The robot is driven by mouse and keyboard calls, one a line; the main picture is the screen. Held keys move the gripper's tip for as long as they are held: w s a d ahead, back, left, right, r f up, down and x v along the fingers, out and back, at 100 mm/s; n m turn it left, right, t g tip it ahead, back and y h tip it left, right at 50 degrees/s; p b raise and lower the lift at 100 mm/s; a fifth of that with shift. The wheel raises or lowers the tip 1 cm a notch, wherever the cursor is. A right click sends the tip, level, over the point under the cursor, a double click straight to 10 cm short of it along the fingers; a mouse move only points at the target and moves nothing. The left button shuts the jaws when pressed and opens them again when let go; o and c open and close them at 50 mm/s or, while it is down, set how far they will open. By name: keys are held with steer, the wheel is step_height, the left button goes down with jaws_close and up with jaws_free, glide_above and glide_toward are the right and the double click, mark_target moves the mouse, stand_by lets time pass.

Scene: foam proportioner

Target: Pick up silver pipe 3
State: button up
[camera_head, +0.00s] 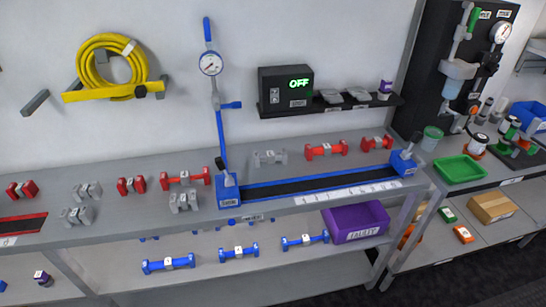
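Several short silver pipes with flanged ends lie on the grey bench top. One silver pipe (270,157) lies behind the blue-edged black track, near its middle. Another silver pipe (184,202) lies left of the track's blue end block. Two more, an upper silver pipe (87,191) and a lower silver pipe (76,215), lie close together further left. Each seems to carry a small label, but the digits are too small to read, so I cannot tell which is number 3. My gripper is not in view.
Red pipes (185,177) lie among the silver ones. The blue-edged track (320,185) runs along the bench front, with a tall blue gauge post (220,125) at its left end. Blue pipes (168,263) and a purple bin (357,223) are on the lower shelf. A green tray (460,169) stands right.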

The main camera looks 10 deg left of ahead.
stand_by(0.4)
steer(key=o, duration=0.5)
